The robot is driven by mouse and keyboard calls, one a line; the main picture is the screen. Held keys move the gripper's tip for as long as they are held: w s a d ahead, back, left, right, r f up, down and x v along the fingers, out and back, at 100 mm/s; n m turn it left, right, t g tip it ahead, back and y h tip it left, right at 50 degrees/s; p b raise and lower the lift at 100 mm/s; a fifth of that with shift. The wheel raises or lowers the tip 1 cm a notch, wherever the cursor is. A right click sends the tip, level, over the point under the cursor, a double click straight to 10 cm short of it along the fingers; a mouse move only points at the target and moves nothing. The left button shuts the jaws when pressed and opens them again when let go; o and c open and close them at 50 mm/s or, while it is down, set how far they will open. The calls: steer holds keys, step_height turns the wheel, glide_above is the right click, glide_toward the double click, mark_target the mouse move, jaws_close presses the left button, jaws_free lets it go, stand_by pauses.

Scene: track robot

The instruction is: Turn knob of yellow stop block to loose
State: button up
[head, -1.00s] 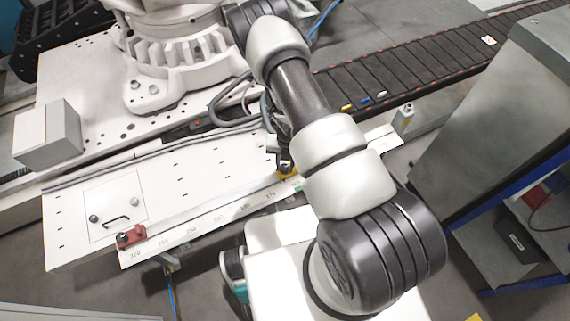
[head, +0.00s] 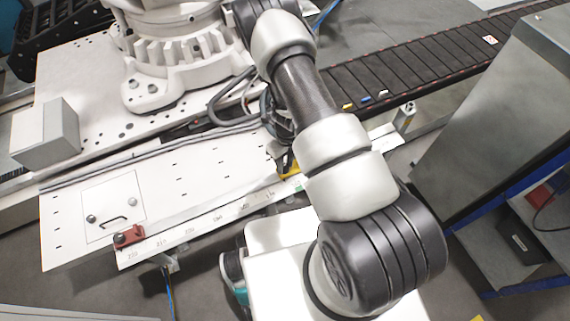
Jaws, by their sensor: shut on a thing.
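The yellow stop block (head: 289,171) sits on the ruler rail at the front edge of the white table, just left of my arm. Only part of it shows; its knob is hidden by my gripper and arm. My gripper (head: 284,158) is at the top of the yellow block, mostly hidden behind my wrist, and is shut on the knob. How far the knob is turned cannot be seen.
A red stop block (head: 128,236) sits at the left end of the ruler rail (head: 215,222). A dark slatted conveyor (head: 440,55) runs to the upper right. A grey box (head: 45,133) stands at the left. A grey cabinet (head: 500,110) stands at the right.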

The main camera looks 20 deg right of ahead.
steer(key=n+b, duration=0.1)
steer(key=n, duration=0.6)
steer(key=shift+w+a, duration=0.1)
steer(key=n+b, duration=0.1)
steer(key=n, duration=0.5)
steer(key=shift+n+h+b, duration=0.3)
steer(key=shift+n+b, duration=0.05)
steer(key=shift+n, duration=0.05)
steer(key=o, duration=1.1)
steer(key=shift+c, duration=0.2)
steer(key=shift+r, duration=0.1)
step_height(320, 180, up, 17)
steer(key=p, duration=0.5)
steer(key=shift+w+r, duration=0.15)
steer(key=shift+w, duration=0.2)
steer(key=shift+a, duration=0.1)
